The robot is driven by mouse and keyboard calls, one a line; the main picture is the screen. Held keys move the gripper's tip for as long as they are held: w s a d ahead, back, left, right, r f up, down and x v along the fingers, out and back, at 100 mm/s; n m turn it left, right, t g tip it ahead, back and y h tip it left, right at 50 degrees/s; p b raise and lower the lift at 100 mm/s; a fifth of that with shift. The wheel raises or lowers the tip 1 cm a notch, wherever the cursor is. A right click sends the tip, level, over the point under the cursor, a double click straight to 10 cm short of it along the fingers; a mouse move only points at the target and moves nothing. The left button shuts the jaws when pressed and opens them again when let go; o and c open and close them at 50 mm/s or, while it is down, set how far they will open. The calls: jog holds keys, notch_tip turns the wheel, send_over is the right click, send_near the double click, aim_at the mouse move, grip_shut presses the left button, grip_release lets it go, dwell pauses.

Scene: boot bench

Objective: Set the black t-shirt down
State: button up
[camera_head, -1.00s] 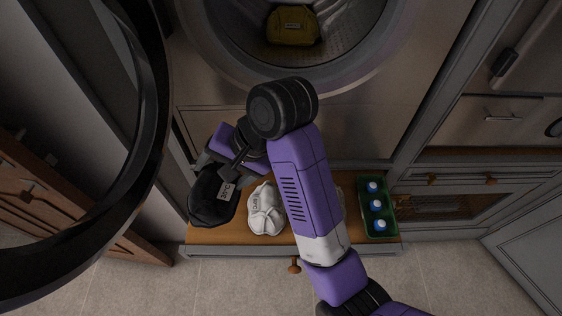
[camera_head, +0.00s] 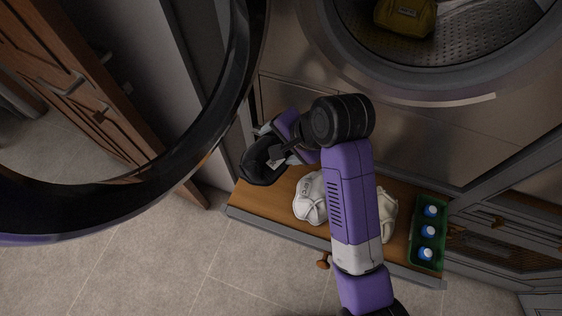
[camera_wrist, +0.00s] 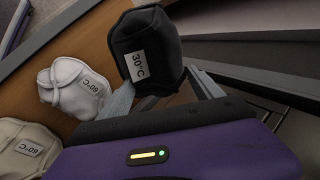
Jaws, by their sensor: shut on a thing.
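The black t-shirt (camera_head: 262,160) is a dark bundle with a white tag, held at the left end of the wooden bench top (camera_head: 262,202). In the wrist view the black t-shirt (camera_wrist: 146,38) shows its "30°C" tag. My gripper (camera_head: 284,153) is shut on it; in the wrist view the gripper (camera_wrist: 155,88) has its fingers at the bundle's lower part. Whether the bundle touches the wood is hard to tell.
White bundles tagged "60°C" lie on the wood: one (camera_head: 312,197) left of my arm, another (camera_head: 388,214) partly behind it. A green crate (camera_head: 413,238) with blue-capped bottles stands at the right end. A washer drum (camera_head: 460,45) holds a yellow bundle (camera_head: 404,15).

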notch_tip(320, 180, down, 10)
jog(key=shift+f, duration=0.1)
dwell(0.4)
jog(key=o, duration=1.9)
jog(key=v, duration=1.2)
jog(key=shift+s+d, duration=0.1)
